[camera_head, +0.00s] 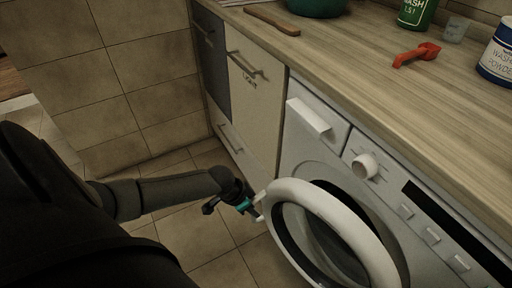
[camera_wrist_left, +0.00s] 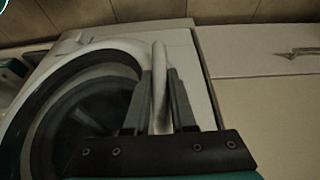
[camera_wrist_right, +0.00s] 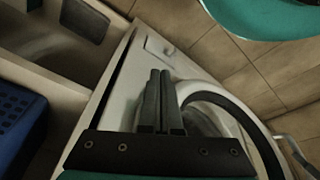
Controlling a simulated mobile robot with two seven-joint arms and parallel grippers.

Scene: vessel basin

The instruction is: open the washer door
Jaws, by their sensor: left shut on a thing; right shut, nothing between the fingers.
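The white washer (camera_head: 313,147) stands under the counter. Its round door (camera_head: 345,215) has a thick white ring around dark glass. The ring stands out from the washer front, but I cannot tell how far the door is ajar. My left gripper (camera_head: 259,208) is at the ring's left edge. In the left wrist view my left gripper (camera_wrist_left: 160,85) is shut on the white door handle (camera_wrist_left: 159,62), which runs upright between the fingers. My right gripper (camera_wrist_right: 161,80) shows only in the right wrist view, shut and empty, in front of the washer (camera_wrist_right: 130,85) and its dark door seal (camera_wrist_right: 225,103).
Cabinets (camera_head: 252,110) stand left of the washer. A blue basket (camera_wrist_right: 18,125) shows in the right wrist view. Tiled floor (camera_head: 215,265) is clear.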

